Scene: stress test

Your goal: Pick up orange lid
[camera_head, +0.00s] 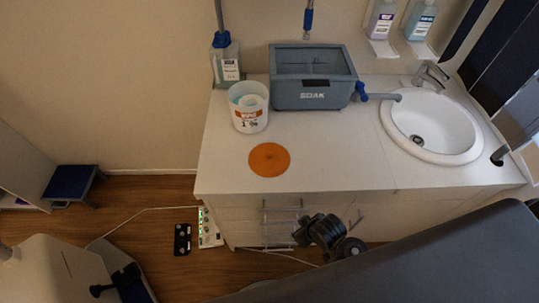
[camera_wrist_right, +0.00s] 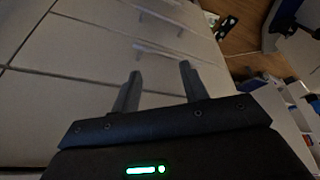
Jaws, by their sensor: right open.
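The orange lid (camera_head: 269,159) is a flat round disc lying on the white counter (camera_head: 350,165), near its front edge. A white tub (camera_head: 248,115) with an orange and black label stands just behind it. My right gripper (camera_wrist_right: 156,82) shows in the right wrist view, its two dark fingers apart with nothing between them. Beyond them are pale drawer fronts with bar handles, below the counter top. The lid is not in that view. I cannot make out my right gripper for sure in the head view. My left gripper is in neither view.
A grey box (camera_head: 313,94) and a clear bottle (camera_head: 226,63) stand at the back of the counter. A sink (camera_head: 470,145) is on the right. A dark padded surface (camera_head: 410,262) crosses the lower right. A power strip (camera_head: 208,228) lies on the floor.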

